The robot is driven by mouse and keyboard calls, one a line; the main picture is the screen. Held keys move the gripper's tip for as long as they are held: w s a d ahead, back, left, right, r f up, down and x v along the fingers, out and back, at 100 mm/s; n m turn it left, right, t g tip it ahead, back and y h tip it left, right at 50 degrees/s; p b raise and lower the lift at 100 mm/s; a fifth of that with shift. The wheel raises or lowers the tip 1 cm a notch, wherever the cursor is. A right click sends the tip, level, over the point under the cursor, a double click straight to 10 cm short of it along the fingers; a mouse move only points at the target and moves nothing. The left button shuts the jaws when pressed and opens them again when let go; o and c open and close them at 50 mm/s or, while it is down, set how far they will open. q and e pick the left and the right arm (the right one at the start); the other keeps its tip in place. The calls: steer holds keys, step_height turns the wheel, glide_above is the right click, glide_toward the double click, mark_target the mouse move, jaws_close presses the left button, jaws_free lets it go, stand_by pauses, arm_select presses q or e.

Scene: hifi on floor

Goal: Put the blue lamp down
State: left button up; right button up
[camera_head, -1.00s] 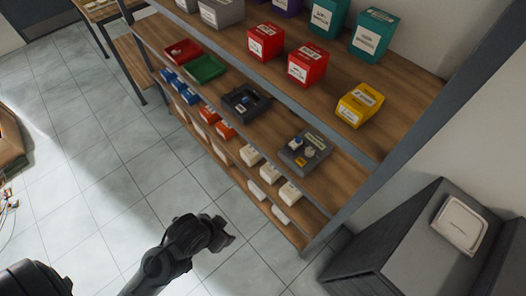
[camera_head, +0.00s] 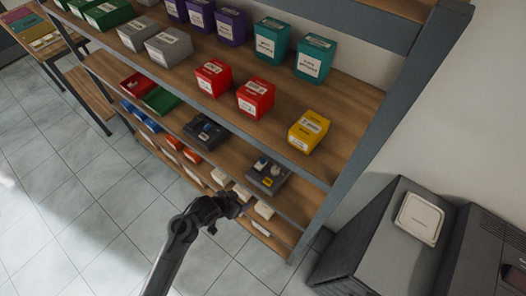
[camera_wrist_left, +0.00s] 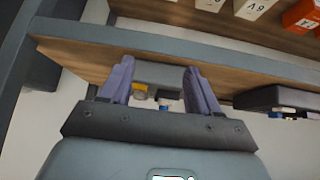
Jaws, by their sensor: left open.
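My left gripper (camera_head: 240,203) is open in front of the lower shelves, just below and left of the grey tray (camera_head: 287,183). The tray holds small pale pieces and a yellow one (camera_head: 267,182). In the left wrist view, the open fingers (camera_wrist_left: 160,84) frame the grey tray (camera_wrist_left: 172,72) on the shelf edge. A small blue-and-white piece (camera_wrist_left: 165,105), possibly the blue lamp, shows between the fingers, with a yellow piece (camera_wrist_left: 140,91) beside it. I cannot tell how far beyond the fingers they are. No finger visibly clamps anything. My right gripper is not in view.
A dark tray (camera_head: 207,133) lies left of the grey one. Red boxes (camera_head: 255,98) and a yellow box (camera_head: 309,131) stand on the board above. The upright post (camera_head: 385,110) and a dark cabinet (camera_head: 375,235) are at right. Tiled floor is clear at left.

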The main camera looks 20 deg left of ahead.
arm_select(q)
steer(key=t+p, duration=0.1)
steer(key=p, duration=0.1)
glide_toward(260, 164)
steer(key=shift+w+d+f+t, duration=0.3)
steer(key=shift+w+f, duration=0.05)
steer(key=shift+f, duration=0.1)
steer(key=shift+w+d+f, duration=0.15)
steer(key=shift+w+f, duration=0.35)
steer(key=shift+f, duration=0.05)
steer(key=shift+x, duration=1.85)
steer(key=shift+w+f, duration=0.4)
steer(key=shift+f, duration=0.25)
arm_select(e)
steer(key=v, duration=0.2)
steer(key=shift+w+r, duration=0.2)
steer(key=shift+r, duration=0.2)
arm_select(q)
steer(key=shift+c, duration=0.2)
jaws_close()
